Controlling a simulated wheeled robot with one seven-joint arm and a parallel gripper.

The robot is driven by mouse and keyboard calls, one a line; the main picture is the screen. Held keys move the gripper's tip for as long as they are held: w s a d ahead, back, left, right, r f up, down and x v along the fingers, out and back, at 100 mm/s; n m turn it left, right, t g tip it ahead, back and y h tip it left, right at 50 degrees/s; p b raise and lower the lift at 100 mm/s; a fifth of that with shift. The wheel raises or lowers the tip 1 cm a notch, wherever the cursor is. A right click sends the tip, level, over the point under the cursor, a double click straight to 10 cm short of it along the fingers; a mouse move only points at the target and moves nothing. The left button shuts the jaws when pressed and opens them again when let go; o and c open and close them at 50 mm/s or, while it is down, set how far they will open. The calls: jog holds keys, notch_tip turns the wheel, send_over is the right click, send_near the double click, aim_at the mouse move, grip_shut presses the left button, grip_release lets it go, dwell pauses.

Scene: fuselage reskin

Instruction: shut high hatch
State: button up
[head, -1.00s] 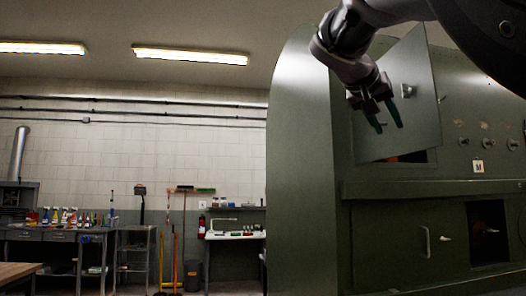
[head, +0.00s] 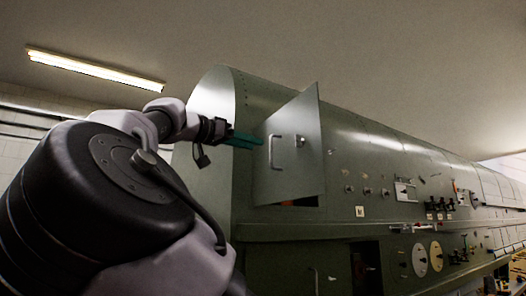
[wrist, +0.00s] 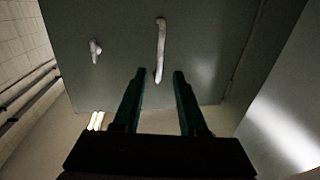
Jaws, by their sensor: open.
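The high hatch (head: 289,150) is a grey-green door that stands ajar on the upper part of the green fuselage. Its bar handle (head: 274,152) and a small latch knob (head: 300,142) are on its outer face. A dark opening shows under its lower edge. My gripper (head: 258,140) is open and empty, its green fingers pointing at the hatch's left part, close to the handle. In the wrist view the hatch (wrist: 125,50) fills the top, with the handle (wrist: 160,45) beyond and roughly between the fingertips (wrist: 160,72) and the knob (wrist: 96,50) to the left. Contact cannot be told.
The green fuselage (head: 400,165) runs away to the right with knobs, dials and panels. A ledge (head: 330,230) runs below the hatch. A lower door with an opening (head: 366,268) sits beneath it. The room left of the fuselage end looks free apart from my arm.

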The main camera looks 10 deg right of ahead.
aim_at(274, 152)
jog(key=x, duration=0.6)
jog(key=shift+d, duration=0.15)
jog(key=shift+c, duration=0.4)
grip_shut()
dwell(0.9)
